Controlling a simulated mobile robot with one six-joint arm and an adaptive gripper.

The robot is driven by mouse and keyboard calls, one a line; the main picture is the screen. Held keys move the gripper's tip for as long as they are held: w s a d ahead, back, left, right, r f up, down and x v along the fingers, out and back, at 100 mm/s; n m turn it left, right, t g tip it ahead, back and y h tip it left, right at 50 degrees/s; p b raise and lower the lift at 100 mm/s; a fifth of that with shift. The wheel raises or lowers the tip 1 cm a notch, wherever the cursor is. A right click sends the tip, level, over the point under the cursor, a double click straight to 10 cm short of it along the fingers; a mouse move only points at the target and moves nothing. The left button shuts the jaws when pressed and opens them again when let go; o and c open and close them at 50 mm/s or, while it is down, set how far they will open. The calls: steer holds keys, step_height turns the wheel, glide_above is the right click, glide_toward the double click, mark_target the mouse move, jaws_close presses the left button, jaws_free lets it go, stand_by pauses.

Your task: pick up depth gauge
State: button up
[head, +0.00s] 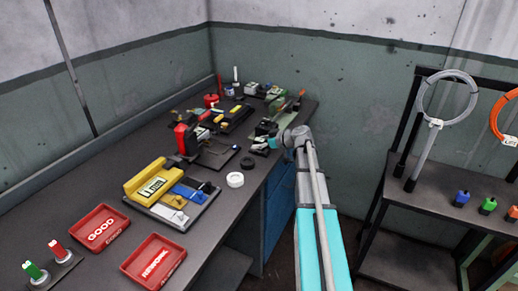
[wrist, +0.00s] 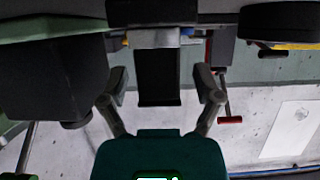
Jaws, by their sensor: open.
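In the wrist view my gripper (wrist: 161,78) is open, one finger on each side of a dark upright block (wrist: 158,85) with a pale grey piece (wrist: 154,38) across its far end. A gap shows between the block and each finger. This may be the depth gauge, but I cannot tell for sure. In the head view my arm reaches the right edge of the bench near the back. My gripper there is small and hard to separate from the dark items around it, and I cannot pick out the depth gauge.
A rack (head: 430,178) stands at right. In the wrist view, a large dark body (wrist: 50,75) is close at left.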

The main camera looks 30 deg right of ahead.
stand_by(0.4)
jaws_close()
